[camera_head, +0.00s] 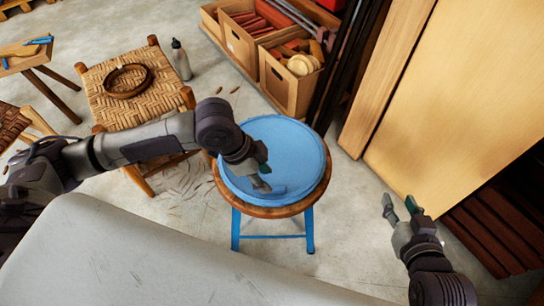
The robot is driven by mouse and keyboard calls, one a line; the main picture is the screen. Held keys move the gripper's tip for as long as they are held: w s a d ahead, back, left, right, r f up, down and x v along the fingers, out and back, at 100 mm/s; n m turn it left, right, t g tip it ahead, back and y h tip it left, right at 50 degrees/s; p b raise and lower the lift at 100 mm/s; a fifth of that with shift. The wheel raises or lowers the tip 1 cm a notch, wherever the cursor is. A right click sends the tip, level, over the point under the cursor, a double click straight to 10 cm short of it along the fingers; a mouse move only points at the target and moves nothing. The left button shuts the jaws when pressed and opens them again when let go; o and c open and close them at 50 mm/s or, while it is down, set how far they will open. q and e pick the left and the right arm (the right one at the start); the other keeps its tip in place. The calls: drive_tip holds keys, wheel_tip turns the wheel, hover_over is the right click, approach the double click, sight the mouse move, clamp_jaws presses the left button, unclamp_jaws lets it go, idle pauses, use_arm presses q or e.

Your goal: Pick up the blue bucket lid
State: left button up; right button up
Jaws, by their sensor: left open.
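The blue bucket lid (297,153) is a round, shallow disc with a raised rim. It lies flat on a stool with a round wooden top (313,200) and blue legs. My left gripper (264,180) is over the lid's left part, pointing down and open. Its fingers are close to the lid's surface near a small raised blue piece at the front; I cannot tell whether they touch it. My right gripper (401,208) is open and empty, to the right of the stool above the floor.
A woven-seat stool (110,107) with a dark ring (127,81) on it stands at the left, beside a metal bottle (181,60). Wooden crates (287,88) stand behind. Tall boards (455,90) lean at the right. Bare floor lies between the stool and boards.

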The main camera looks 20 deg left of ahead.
use_arm(q)
drive_tip(key=b+x, duration=0.2)
drive_tip(key=x, duration=0.2)
drive_tip(key=shift+s+d+f, duration=0.1)
drive_tip(key=shift+f, duration=0.3)
drive_tip(key=shift+f+b, duration=0.1)
drive_tip(key=shift+b, duration=0.2)
clamp_jaws()
use_arm(e)
drive_tip(key=w+a+r+t+y, duration=0.2)
drive_tip(key=w+r+t, duration=0.1)
drive_tip(key=r+t, duration=0.4)
wheel_tip(320, 180, up, 4)
drive_tip(key=shift+a+f, duration=0.2)
drive_tip(key=shift+f, duration=0.05)
